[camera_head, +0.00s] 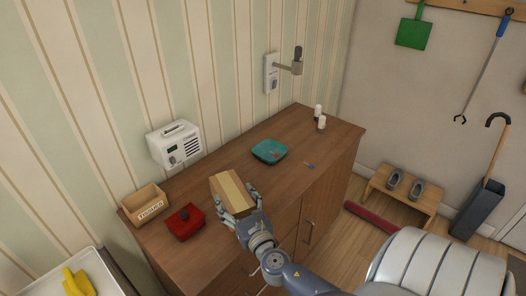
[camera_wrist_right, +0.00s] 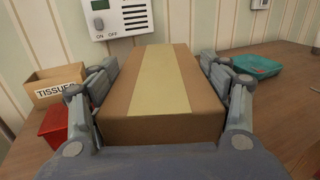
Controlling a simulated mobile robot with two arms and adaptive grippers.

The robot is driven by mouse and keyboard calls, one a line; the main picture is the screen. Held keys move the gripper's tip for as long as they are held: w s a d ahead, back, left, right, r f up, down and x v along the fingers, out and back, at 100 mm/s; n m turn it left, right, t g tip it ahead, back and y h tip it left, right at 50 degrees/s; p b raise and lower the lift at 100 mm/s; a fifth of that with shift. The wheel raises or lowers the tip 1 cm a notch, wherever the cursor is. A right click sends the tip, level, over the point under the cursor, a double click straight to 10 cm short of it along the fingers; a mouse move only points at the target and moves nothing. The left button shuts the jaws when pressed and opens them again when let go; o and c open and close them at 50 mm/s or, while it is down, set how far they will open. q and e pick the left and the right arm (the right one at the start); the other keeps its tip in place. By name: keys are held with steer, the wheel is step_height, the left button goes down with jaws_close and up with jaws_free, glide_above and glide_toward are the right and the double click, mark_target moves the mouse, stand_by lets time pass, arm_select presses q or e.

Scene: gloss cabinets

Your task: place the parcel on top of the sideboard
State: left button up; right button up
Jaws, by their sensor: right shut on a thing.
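The parcel (camera_head: 229,190) is a brown cardboard box with a pale tape strip. My right gripper (camera_head: 238,203) is shut on it, with one finger on each side, as the right wrist view (camera_wrist_right: 160,95) shows. The parcel is over the wooden top of the sideboard (camera_head: 215,231), between a red box and a teal item. I cannot tell whether its underside touches the top. My left gripper is not in view.
A tissue box (camera_head: 145,204) and a red box (camera_head: 185,222) stand left of the parcel. A white wall unit (camera_head: 175,145) is behind. Bare top shows between parcel and teal item.

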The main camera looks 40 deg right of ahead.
steer(key=shift+h, duration=0.3)
steer(key=w+d+f+b, duration=0.1)
steer(key=w+d, duration=0.1)
steer(key=d, duration=0.3)
steer(key=w+d+f+b, duration=0.2)
steer(key=w+d, duration=0.1)
steer(key=d, duration=0.2)
steer(key=w+d+f+b, duration=0.1)
steer(key=w+d, duration=0.2)
steer(key=d, duration=0.3)
steer(key=shift+f, duration=0.55)
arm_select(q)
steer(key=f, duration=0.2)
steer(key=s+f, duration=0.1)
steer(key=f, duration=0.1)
arm_select(e)
steer(key=shift+f+b, duration=0.15)
steer(key=shift+b, duration=0.2)
steer(key=o, duration=1.4)
steer(key=shift+c, duration=0.2)
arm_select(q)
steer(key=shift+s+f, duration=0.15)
